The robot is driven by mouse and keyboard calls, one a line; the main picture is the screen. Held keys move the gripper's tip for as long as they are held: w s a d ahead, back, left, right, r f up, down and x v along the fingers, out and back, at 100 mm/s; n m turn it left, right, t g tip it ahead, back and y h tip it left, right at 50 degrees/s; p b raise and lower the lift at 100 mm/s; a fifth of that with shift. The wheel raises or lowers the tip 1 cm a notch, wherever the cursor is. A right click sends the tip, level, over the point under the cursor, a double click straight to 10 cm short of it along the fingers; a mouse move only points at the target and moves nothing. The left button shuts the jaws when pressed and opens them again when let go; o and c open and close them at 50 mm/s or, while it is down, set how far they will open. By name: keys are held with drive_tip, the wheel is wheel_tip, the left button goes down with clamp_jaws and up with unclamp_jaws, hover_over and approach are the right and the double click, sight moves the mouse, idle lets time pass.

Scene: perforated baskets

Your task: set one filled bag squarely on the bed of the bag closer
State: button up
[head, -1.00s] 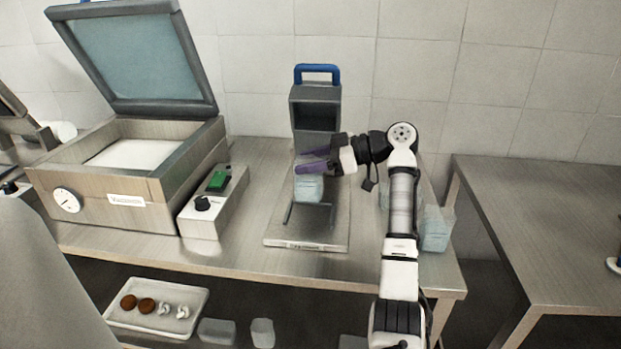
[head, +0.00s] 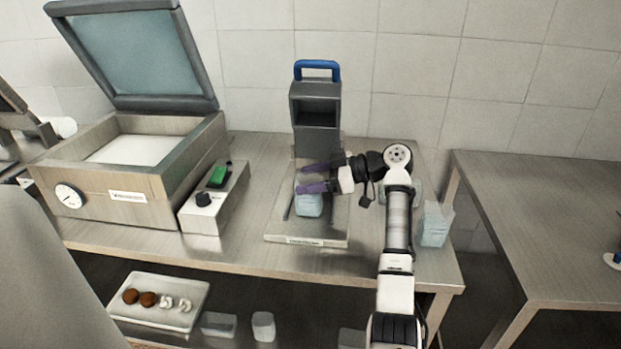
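The bag closer has a grey hollow head (head: 316,128) with a blue handle and a flat metal bed (head: 335,225) in front of it. A filled light-blue bag (head: 309,206) is upright on the bed, between its two dark rails, and appears to rest on it. My gripper (head: 312,179) comes in from the right at the bag's top. Its two purple fingers are spread apart, one beyond the other. They partly hide the bag's top, so I cannot tell whether they touch it. Another light-blue bag (head: 434,226) stands at the table's right end.
A vacuum machine (head: 125,196) with its lid raised stands at left, beside a control box (head: 212,205) with a green switch. Part of another bag shows behind my arm. A tray (head: 190,318) and clear containers sit on the shelf below. A second table (head: 550,215) at right looks mostly clear.

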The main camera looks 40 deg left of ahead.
drive_tip(key=shift+o, duration=0.3)
drive_tip(key=shift+r, duration=0.1)
drive_tip(key=shift+w+d+r, duration=0.1)
drive_tip(key=shift+r, duration=0.05)
drive_tip(key=v, duration=1.1)
drive_tip(key=shift+d+p, duration=0.35)
drive_tip(key=shift+p, duration=0.1)
